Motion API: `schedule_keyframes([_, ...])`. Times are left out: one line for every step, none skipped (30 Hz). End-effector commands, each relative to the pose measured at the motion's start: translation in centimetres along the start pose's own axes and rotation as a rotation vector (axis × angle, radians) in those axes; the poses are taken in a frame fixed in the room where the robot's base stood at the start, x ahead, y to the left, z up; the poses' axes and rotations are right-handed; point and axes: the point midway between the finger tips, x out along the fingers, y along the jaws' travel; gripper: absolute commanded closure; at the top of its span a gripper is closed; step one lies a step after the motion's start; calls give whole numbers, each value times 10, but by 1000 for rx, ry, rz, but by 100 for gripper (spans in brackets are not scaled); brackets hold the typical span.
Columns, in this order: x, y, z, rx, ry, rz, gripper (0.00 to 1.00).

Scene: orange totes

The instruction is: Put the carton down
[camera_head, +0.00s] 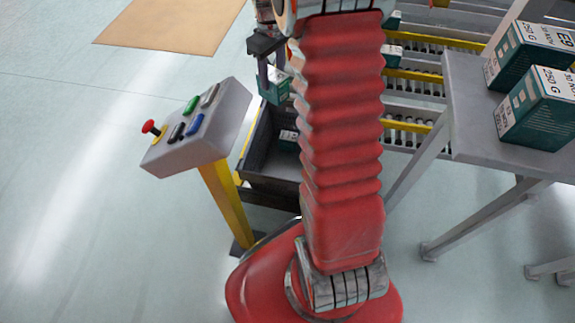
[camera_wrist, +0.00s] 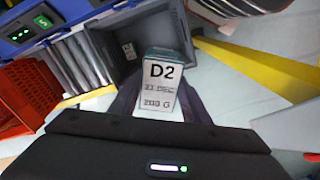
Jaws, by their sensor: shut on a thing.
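In the wrist view my gripper (camera_wrist: 160,105) has dark fingers on both sides of the carton (camera_wrist: 163,72). The carton's white face reads "D2" and points at the camera. The dark tote (camera_wrist: 103,42) shows behind it, with a small white label or carton face inside. In the head view another carton (camera_head: 288,137) lies in the tote, partly hidden by my arm.
A button console (camera_head: 222,120) on a yellow post stands left of the tote. A grey table (camera_head: 470,105) with cartons (camera_head: 538,105) is at right, roller lanes (camera_head: 412,88) behind. The wrist view shows a red-orange crate (camera_wrist: 28,95) and a blue display unit (camera_wrist: 35,28).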

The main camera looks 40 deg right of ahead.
Motion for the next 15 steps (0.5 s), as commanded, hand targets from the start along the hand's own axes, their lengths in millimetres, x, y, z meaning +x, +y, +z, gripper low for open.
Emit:
schedule_keyframes([3, -13, -9, 16, -1, -1, 86])
schedule_keyframes([5, -20, -14, 31, -1, -1, 86])
schedule_keyframes([8, -28, -19, 52, -1, -1, 86])
schedule_keyframes([10, -35, -23, 67, -1, -1, 86])
schedule_keyframes([13, -42, -27, 84, -1, -1, 86])
schedule_keyframes([17, -50, -32, 104, 0, -1, 86])
schedule_keyframes([20, -56, -36, 122, 0, -1, 86])
schedule_keyframes([24, -62, -39, 139, -1, -1, 86])
schedule_keyframes([31, -70, -43, 163, -1, -1, 86])
schedule_keyframes([38, -75, -46, 182, -2, -1, 86])
schedule_keyframes([46, -80, -48, 203, -2, -2, 86])
schedule_keyframes([60, -84, -50, 233, -3, -2, 86])
schedule_keyframes([70, -84, -50, 251, -1, -2, 86])
schedule_keyframes([79, -84, -51, 267, 0, -2, 86])
schedule_keyframes([90, -82, -50, 283, 1, -2, 86])
